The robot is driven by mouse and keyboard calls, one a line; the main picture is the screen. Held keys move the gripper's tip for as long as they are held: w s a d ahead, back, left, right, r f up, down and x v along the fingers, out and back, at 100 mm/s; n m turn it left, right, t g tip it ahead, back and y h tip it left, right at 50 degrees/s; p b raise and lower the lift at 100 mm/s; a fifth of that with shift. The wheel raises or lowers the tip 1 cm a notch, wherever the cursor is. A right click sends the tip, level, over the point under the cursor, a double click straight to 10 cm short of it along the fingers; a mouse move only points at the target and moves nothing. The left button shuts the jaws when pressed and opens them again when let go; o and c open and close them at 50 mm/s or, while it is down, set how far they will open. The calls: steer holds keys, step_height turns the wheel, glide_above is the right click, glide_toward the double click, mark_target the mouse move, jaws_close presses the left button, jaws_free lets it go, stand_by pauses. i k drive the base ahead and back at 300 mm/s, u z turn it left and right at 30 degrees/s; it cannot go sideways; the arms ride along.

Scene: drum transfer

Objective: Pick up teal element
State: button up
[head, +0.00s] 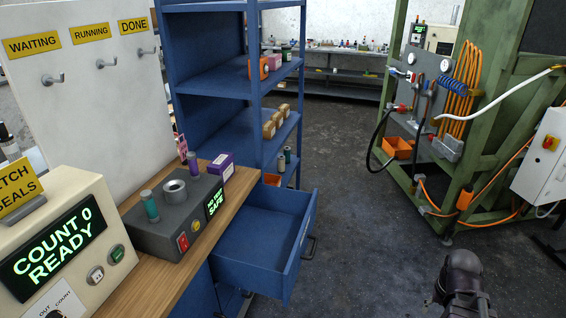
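A teal cylinder (150,206), the teal element, stands upright on the left part of a dark grey device (165,236) on the wooden bench. Beside it on the device is a round metal socket (175,191) with an open top. A purple cylinder (192,164) stands behind the socket. The device's display reads SAFE on its lower line. A dark part of my arm shows at the bottom right, well away from the bench. No gripper fingers can be made out.
A cream counter box (60,250) reading COUNT 0 READY stands at the left. A purple box (221,168) sits behind the device. A blue drawer (262,245) stands open beside the bench. Blue shelves (215,80) rise behind. The floor (345,200) in the middle is clear.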

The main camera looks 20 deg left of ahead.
mark_target(287, 150)
steer(key=z, duration=0.25)
steer(key=i, duration=3.35)
steer(key=u, duration=0.65)
steer(key=i, duration=0.8)
steer(key=u, duration=0.7)
steer(key=i, duration=0.85)
steer(key=u, duration=0.25)
